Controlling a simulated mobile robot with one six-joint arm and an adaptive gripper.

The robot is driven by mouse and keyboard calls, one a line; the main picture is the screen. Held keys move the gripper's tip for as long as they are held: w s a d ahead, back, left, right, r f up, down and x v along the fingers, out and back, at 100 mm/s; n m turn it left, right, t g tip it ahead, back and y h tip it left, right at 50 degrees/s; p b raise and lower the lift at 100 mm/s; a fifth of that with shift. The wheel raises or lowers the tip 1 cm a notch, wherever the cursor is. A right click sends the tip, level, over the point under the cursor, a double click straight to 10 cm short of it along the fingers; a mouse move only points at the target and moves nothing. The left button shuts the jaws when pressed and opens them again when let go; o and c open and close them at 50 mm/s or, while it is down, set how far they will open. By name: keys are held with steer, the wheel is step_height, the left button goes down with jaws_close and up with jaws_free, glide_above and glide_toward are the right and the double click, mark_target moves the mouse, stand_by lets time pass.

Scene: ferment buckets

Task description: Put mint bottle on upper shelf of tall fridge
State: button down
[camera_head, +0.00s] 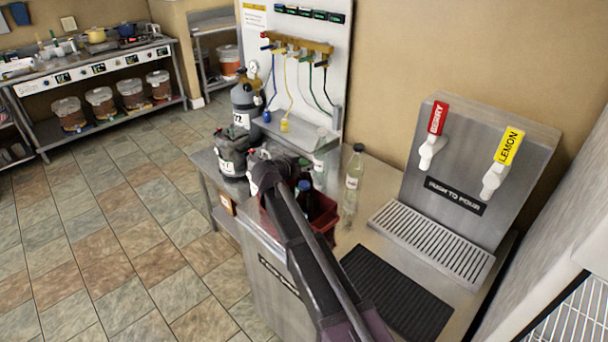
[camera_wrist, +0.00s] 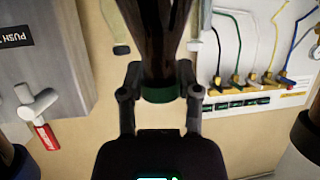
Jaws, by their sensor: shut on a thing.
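In the wrist view my gripper (camera_wrist: 160,82) is shut on a dark brown bottle (camera_wrist: 160,40) with a green band or cap (camera_wrist: 161,94) between the fingers. No label shows on it, so I cannot read whether it is the mint one. In the head view my wrist (camera_head: 268,172) is over the red crate (camera_head: 326,214) on the steel counter; my arm hides the fingers and the held bottle. Whether that bottle is clear of the crate cannot be told. At the right edge a pale wall and a wire shelf (camera_head: 582,318) show, possibly the tall fridge.
A dark bottle with a blue cap (camera_head: 305,190) stands in the crate. Clear bottles (camera_head: 353,185) stand near it. A drink dispenser (camera_head: 480,170) and black mat (camera_head: 397,292) are to the right. Grey gas cylinders (camera_head: 244,105) stand to the left. The tiled floor is clear.

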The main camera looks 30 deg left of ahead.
steer(key=shift+r, duration=0.1)
step_height(320, 180, up, 10)
steer(key=p, duration=1)
stand_by(0.8)
